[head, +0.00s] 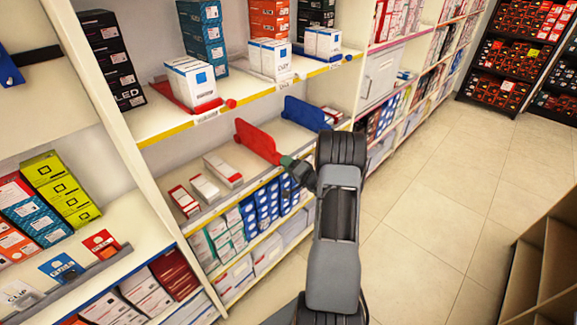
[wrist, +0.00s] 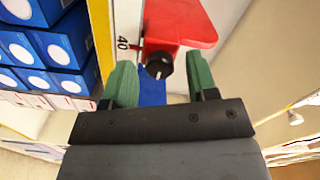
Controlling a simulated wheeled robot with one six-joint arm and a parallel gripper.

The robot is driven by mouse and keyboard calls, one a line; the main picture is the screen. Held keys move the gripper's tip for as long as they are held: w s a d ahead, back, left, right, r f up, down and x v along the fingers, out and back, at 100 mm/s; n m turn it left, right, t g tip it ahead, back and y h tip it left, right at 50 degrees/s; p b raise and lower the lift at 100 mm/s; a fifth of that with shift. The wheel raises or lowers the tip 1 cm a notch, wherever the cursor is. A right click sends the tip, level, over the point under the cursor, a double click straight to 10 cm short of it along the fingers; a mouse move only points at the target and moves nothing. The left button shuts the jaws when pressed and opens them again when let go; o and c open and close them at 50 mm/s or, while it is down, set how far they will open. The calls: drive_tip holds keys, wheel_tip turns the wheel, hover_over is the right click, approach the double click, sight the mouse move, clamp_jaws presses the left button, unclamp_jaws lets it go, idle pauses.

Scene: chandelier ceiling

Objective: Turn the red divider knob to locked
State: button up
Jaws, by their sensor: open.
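The red divider (head: 257,142) stands on the middle shelf, in front of my gripper (head: 287,161). In the wrist view the red divider (wrist: 182,22) is at top centre, with a round black knob (wrist: 159,66) at its front end. The knob has a small pale mark on its face; I cannot tell which setting it shows. My gripper (wrist: 161,82) is open, its green fingers on either side of the knob with gaps between. The knob appears between the fingertips and not gripped. In the head view my gripper hides the knob.
A blue divider (head: 303,113) stands beyond the red one. A shelf edge with the number 40 (wrist: 123,43) runs beside the knob. Small boxes (head: 223,170) lie left of the divider, and blue boxes (head: 262,202) fill the shelf below. The aisle floor (head: 440,170) is clear.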

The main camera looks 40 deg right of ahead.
drive_tip(key=s+d, duration=0.2)
drive_tip(key=s, duration=1.1)
drive_tip(key=shift+s+d+b, duration=0.2)
drive_tip(key=shift+s+b, duration=0.1)
drive_tip(key=shift+b, duration=0.15)
